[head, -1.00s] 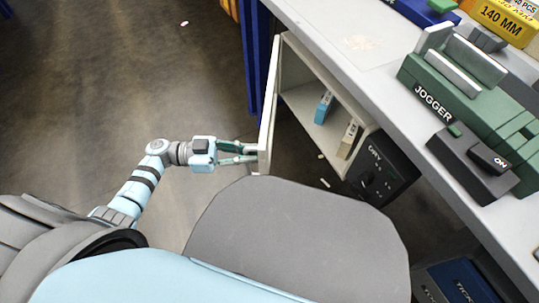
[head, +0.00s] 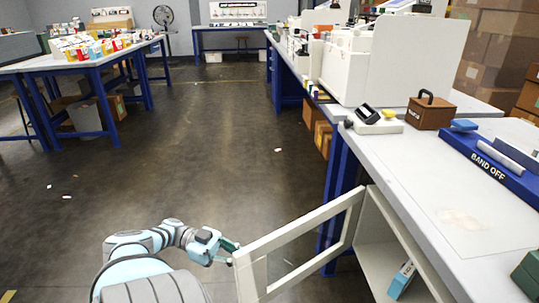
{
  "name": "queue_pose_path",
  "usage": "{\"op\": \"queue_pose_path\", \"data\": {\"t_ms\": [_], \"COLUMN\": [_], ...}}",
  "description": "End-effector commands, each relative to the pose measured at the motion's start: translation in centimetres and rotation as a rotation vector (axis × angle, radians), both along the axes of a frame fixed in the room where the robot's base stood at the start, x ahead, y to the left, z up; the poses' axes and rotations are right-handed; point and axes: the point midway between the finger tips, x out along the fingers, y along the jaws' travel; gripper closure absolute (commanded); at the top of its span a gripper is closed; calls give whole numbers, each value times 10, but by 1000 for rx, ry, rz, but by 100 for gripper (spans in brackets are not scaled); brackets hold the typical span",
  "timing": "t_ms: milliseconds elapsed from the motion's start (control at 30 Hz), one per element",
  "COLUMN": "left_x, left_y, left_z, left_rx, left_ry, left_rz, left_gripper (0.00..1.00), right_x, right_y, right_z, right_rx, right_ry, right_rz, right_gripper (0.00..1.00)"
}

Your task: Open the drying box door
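The drying box (head: 378,250) is a pale cabinet under the right-hand bench. Its door (head: 300,233), a pale frame around an open-looking middle, stands swung wide out to the left over the floor. My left gripper (head: 232,254) is at the door's free edge, its teal fingertips at or touching that edge. The handle is hidden, and I cannot tell whether the fingers are closed on it. A blue and white packet (head: 401,280) lies inside the box. My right gripper is not in view.
The bench (head: 450,200) runs along the right with a blue "BAND OFF" device (head: 495,160), a brown box (head: 431,112) and a large white machine (head: 390,62). Blue bench legs (head: 338,185) stand behind the door. Open floor lies to the left, with another table (head: 95,60) beyond.

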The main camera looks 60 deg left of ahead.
Motion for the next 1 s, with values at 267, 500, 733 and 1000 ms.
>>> {"op": "queue_pose_path", "data": {"t_ms": [267,500,733,1000], "left_x": [-9,-8,-4,-2], "left_y": [8,7,6,4], "left_z": [1,1,2,2], "left_rx": [3,1,1,0], "left_ry": [3,2,-2,-4], "left_rz": [13,9,5,2], "left_gripper": [100,83,80,80], "right_x": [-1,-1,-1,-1], "right_y": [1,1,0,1], "right_z": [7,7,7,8], "right_rx": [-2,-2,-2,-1], "right_ry": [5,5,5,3], "right_rz": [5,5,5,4], "right_gripper": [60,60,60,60]}}
